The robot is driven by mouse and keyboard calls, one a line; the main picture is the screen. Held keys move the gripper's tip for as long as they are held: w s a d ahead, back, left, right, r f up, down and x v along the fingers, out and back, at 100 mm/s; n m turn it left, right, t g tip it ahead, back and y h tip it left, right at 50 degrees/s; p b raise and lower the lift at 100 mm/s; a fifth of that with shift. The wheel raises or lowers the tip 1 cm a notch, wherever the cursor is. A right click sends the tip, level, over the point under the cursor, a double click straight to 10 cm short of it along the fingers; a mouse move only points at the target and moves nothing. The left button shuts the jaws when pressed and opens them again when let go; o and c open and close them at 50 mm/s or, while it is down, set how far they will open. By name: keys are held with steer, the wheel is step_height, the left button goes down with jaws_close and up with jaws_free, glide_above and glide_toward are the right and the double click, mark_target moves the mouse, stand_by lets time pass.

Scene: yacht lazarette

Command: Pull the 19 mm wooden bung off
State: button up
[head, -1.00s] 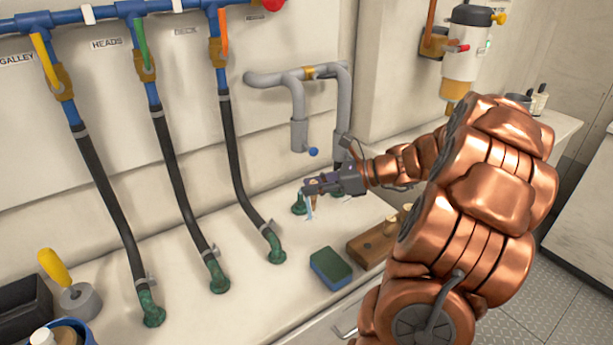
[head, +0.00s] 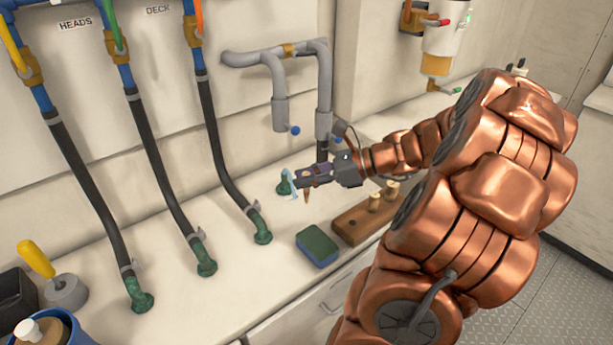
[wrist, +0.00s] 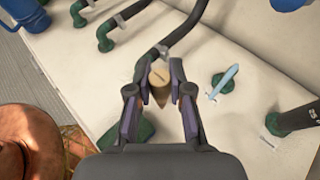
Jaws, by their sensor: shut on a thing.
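My gripper (head: 303,177) is shut on a tapered wooden bung (head: 307,196), whose narrow end points down. The bung is apart from the short green fitting (head: 284,186), which stands just left of the gripper in the head view. The fitting (wrist: 224,83) has an open top with a pale blue jet of water (wrist: 221,84) at it in the wrist view. I cannot read a size on the bung.
Black hoses (head: 165,165) run down to green fittings on the left. Grey pipes (head: 322,95) hang behind the gripper. The front counter edge is near.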

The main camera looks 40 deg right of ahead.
steer(key=shift+f, duration=0.75)
steer(key=shift+s, duration=0.15)
steer(key=s+p, duration=0.1)
steer(key=s, duration=0.7)
steer(key=shift+s+a, duration=0.3)
steer(key=shift+s, duration=0.05)
stand_by(1.4)
stand_by(0.3)
